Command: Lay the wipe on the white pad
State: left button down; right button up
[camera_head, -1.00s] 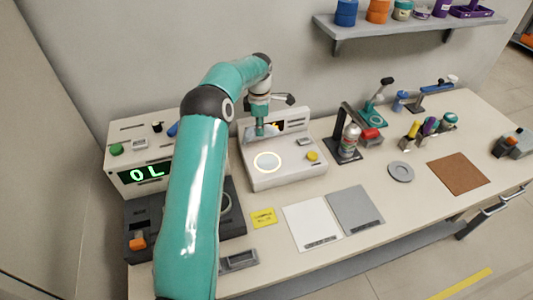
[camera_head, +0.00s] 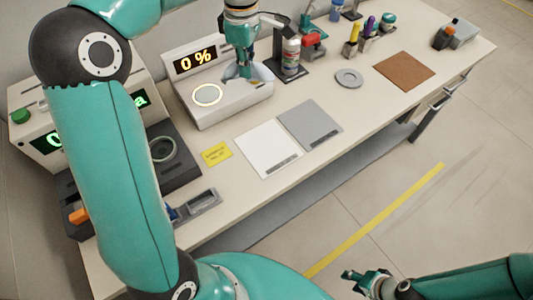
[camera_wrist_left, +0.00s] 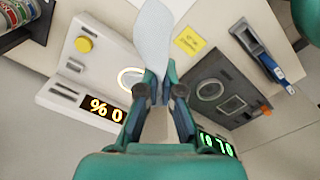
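My left gripper (camera_head: 243,76) hangs over the device with the lit ring. It is shut on the wipe (camera_head: 263,72), a pale, limp-looking sheet; the wipe (camera_wrist_left: 154,35) also shows pinched between the fingertips (camera_wrist_left: 160,90) in the left wrist view, its free part reaching away from them. The white pad (camera_head: 266,146) lies flat and bare on the bench, in front of and apart from the gripper. My right gripper (camera_head: 372,283) is low at the bottom right, off the bench; its finger opening is too small to tell.
A grey pad (camera_head: 310,122) adjoins the white pad on the right; a yellow note (camera_head: 216,154) lies to its left. The ring device (camera_head: 225,102) stands behind.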

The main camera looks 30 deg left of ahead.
pick_arm(q)
jog(key=d+r+m+b, duration=0.1)
jog(key=d+b, duration=0.1)
jog(key=d, duration=0.3)
jog(key=f, duration=1.9)
jog(key=shift+w+d+f+b, duration=0.1)
jog(key=shift+w+f+b, duration=0.15)
jog(key=shift+b, duration=0.1)
pick_arm(e)
notch_tip(320, 180, down, 4)
jog(key=shift+r, duration=0.1)
pick_arm(q)
jog(key=c, duration=0.6)
grip_release()
jog(key=shift+c, duration=0.2)
jog(key=shift+r, duration=0.15)
notch_tip(320, 180, up, 12)
jog(key=shift+f, duration=0.2)
